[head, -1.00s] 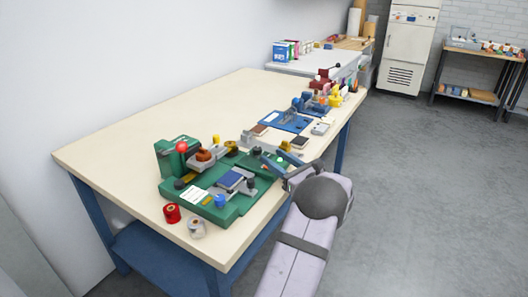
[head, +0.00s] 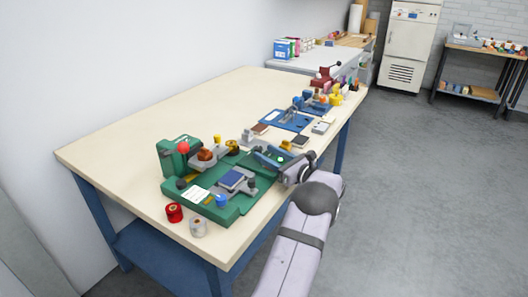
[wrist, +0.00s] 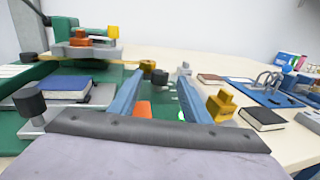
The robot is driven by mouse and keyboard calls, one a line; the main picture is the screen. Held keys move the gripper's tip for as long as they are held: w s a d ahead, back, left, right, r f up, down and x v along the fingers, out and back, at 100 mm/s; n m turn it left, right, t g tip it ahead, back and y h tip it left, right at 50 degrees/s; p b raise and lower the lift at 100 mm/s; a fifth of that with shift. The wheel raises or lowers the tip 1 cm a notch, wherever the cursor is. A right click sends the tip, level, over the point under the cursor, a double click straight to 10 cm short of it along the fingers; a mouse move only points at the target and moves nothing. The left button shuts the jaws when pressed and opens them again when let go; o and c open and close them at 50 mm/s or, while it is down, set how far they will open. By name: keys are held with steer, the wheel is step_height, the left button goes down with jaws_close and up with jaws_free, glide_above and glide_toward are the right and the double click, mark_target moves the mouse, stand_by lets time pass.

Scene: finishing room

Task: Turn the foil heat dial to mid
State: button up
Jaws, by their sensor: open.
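The green foil machine (head: 232,211) stands at the near end of the table, with a red-balled lever (head: 183,147) and a blue book (head: 231,179) on its bed. My gripper (head: 264,153) is over the machine's right side, its blue fingers spread. In the wrist view, a small dark knob (wrist: 160,77) shows between and just beyond the fingertips, apparently the heat dial. Its pointer and marks cannot be read, and contact cannot be told. An orange patch (wrist: 143,109) and a green light (wrist: 182,116) show between the fingers, partly hidden by them.
A red roll (head: 174,212) and a silver roll (head: 198,227) stand in front of the machine. A yellow clamp-like piece (wrist: 221,104) and a dark book (wrist: 262,119) lie right of the fingers. A blue fixture (head: 286,121) stands farther back. The table's left half (head: 150,130) is clear.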

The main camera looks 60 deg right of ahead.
steer(key=shift+x, duration=1.05)
steer(key=shift+s, duration=0.1)
steer(key=c, duration=1)
steer(key=shift+c, duration=0.2)
steer(key=shift+h, duration=0.3)
steer(key=shift+a+r+m+h, duration=0.1)
steer(key=shift+m+h, duration=0.2)
steer(key=shift+m+g+h, duration=0.3)
steer(key=shift+m+h, duration=0.1)
